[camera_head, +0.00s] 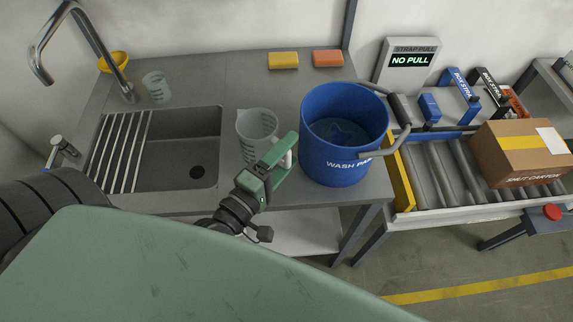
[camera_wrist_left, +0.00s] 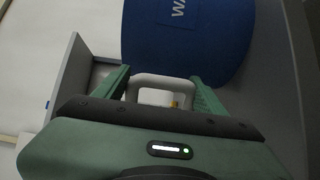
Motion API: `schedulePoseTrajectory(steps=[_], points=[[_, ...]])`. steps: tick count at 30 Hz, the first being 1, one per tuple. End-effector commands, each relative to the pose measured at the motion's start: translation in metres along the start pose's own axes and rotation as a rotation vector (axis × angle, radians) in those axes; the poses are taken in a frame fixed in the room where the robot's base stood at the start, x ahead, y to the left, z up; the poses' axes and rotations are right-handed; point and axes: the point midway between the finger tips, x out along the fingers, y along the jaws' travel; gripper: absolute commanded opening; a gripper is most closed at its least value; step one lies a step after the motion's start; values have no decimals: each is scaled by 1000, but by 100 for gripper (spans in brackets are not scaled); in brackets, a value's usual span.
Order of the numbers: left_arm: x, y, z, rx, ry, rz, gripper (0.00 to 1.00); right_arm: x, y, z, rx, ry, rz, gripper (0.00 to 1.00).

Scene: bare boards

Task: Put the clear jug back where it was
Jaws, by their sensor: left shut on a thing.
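The clear jug (camera_head: 256,124), a see-through measuring jug with markings, is upright at the counter between the sink and the blue wash pail (camera_head: 345,165). My left gripper (camera_head: 285,157), green with a dark wrist, is shut on the jug's pale handle, on the jug's right side. In the left wrist view the handle (camera_wrist_left: 165,84) shows between the fingers. I cannot tell whether the jug's base touches the counter. The gripper is close to the pail's left side. My right gripper is not in view.
A smaller clear beaker (camera_head: 157,88) and a yellow bowl (camera_head: 114,62) stand behind the sink (camera_head: 185,155). A yellow sponge (camera_head: 283,60) and an orange one (camera_head: 328,58) lie at the counter's back. The counter behind the jug is clear. A roller conveyor (camera_head: 440,175) with a carton (camera_head: 520,150) is at right.

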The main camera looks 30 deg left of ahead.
Motion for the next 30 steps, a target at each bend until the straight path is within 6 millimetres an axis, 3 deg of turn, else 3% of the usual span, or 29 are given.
schedulePoseTrajectory(steps=[7, 20, 21, 23, 30], points=[[0, -37, 0, 4, -2, -1, 0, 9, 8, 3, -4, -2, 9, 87], [0, -43, 0, 2, -1, -1, 0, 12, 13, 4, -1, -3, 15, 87], [0, -43, 0, 1, -1, -1, 76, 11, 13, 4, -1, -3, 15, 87], [0, -42, 0, 1, -1, -1, 92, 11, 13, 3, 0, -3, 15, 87], [0, -42, 0, 1, -1, -1, 92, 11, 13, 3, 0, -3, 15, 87]])
